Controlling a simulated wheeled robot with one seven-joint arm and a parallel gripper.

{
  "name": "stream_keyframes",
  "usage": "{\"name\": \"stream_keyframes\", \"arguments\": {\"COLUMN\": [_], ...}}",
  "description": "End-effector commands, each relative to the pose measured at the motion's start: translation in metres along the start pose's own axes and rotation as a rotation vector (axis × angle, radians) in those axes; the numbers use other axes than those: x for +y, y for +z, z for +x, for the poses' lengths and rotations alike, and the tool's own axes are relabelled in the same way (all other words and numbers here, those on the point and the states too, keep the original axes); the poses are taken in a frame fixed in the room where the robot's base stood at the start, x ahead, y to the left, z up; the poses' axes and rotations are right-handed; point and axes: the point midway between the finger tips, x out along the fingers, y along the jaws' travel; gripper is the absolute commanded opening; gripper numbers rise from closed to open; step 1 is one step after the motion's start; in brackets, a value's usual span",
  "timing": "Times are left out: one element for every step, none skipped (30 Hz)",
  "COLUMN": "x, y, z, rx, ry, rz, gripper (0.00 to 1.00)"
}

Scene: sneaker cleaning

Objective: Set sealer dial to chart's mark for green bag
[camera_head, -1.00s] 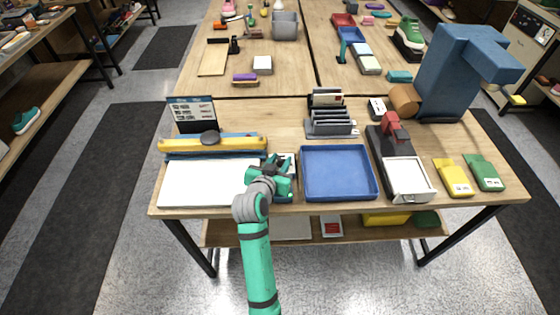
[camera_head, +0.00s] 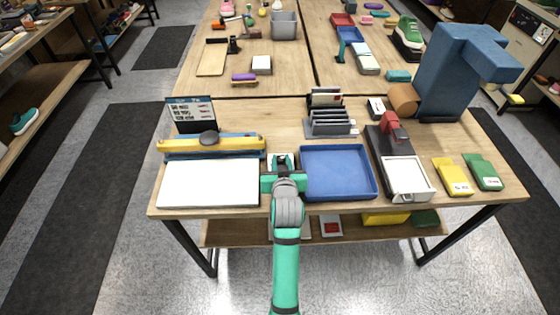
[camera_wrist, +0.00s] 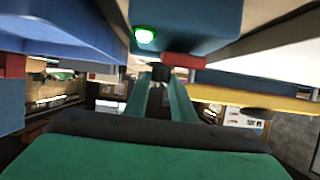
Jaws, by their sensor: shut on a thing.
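The sealer (camera_head: 212,146) has a yellow bar over a blue body at the left of the table, with a white plate in front. Its small control box (camera_head: 281,160) stands at the plate's right. My gripper (camera_head: 282,178) is at the front of that box. In the wrist view my teal fingers (camera_wrist: 160,85) close on a small dark dial (camera_wrist: 160,73), below a lit green lamp (camera_wrist: 145,35). The dial's setting cannot be read. The chart (camera_head: 191,113) stands behind the sealer, its print too small to read. The green bag (camera_head: 484,171) lies at the far right.
A blue tray (camera_head: 338,196) lies just right of my gripper. A yellow bag (camera_head: 453,177) lies beside the green one. A black device with a white tray (camera_head: 406,178), a slotted rack (camera_head: 331,125) and a large blue machine (camera_head: 446,75) stand farther right and back.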

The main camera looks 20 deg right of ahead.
Motion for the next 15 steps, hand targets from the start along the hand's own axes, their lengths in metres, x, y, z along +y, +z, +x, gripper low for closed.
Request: {"name": "stream_keyframes", "arguments": {"x": [0.0036,0.0037,0.0046,0.0045,0.0046,0.0051,0.0053,0.0053,0.0059,0.0063,0.0062,0.0061,0.0065,0.0067,0.0068], "y": [-0.0023,-0.0024,-0.0024,-0.0023,-0.0022,-0.0023,-0.0023,-0.0023,-0.0025,-0.0029,-0.0030,-0.0029,-0.0028,-0.0028,-0.0024], "z": [0.0001,0.0001,0.0002,0.0002,0.0003,0.0005,0.0006,0.0007,0.0008,0.0009,0.0008,0.0009,0.0009,0.0010,0.0012], "rx": [0.005,0.005,0.005,0.005,0.004,0.005,0.005,0.004,0.004,0.005,0.005,0.005,0.005,0.005,0.004], "ry": [-0.026,-0.045,-0.069,-0.088,-0.106,-0.128,-0.144,-0.160,-0.179,-0.192,-0.206,-0.223,-0.233,-0.243,-0.256], "rz": [-0.008,-0.016,-0.026,-0.034,-0.042,-0.051,-0.057,-0.064,-0.072,-0.079,-0.084,-0.090,-0.096,-0.099,-0.106], "gripper": [0.01,0.01,0.01,0.01,0.01,0.01,0.01,0.01,0.01,0.01,0.01,0.01,0.01,0.01,0.01]}}
